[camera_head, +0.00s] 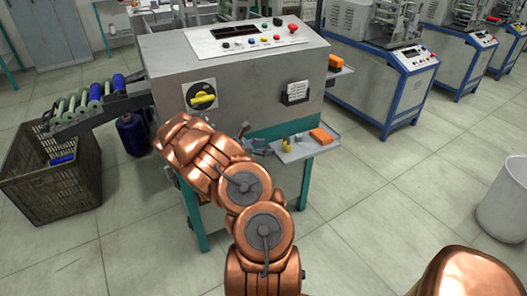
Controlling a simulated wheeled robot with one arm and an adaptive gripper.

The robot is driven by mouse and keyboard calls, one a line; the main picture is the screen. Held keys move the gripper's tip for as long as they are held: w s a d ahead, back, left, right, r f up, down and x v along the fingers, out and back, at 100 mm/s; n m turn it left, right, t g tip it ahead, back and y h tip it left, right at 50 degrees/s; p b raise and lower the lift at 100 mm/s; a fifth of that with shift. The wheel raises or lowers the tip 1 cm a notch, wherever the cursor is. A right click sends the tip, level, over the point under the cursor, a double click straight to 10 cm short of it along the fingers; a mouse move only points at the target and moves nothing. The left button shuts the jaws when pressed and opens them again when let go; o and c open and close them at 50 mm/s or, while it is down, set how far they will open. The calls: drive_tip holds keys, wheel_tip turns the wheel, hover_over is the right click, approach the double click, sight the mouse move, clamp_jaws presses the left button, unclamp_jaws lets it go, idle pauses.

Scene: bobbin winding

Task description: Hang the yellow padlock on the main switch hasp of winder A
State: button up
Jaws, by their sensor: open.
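The main switch (202,95) is a yellow rotary handle on a black disc, on the left of the front face of the winder cabinet (240,75). Its hasp is too small to make out. A small yellow thing, seemingly the padlock (287,145), lies on the left part of the grey side tray (300,153). My gripper (262,147) is small and partly hidden behind my copper arm, close to the left of the tray. It is open, and I see nothing held in it. Whether it touches the padlock I cannot tell.
An orange block (321,136) sits on the tray's right part, and another (336,60) by the cabinet's right side. A crate (50,185) and a bobbin chute (95,108) stand left. A white bin (504,207) is at right. The floor between is clear.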

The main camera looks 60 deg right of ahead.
sight(284, 147)
drive_tip(key=shift+f+b+x, duration=0.2)
drive_tip(key=shift+b+x, duration=0.55)
drive_tip(key=shift+x, duration=0.9)
drive_tip(key=shift+f+b+x, duration=0.15)
drive_tip(key=shift+b+x, duration=0.55)
drive_tip(key=shift+x, duration=1)
drive_tip(key=shift+b+x, duration=0.75)
drive_tip(key=shift+x, duration=0.4)
drive_tip(key=shift+r, duration=0.15)
drive_tip(key=c, duration=1.2)
drive_tip(key=shift+r+p, duration=1.15)
drive_tip(key=shift+r, duration=1.35)
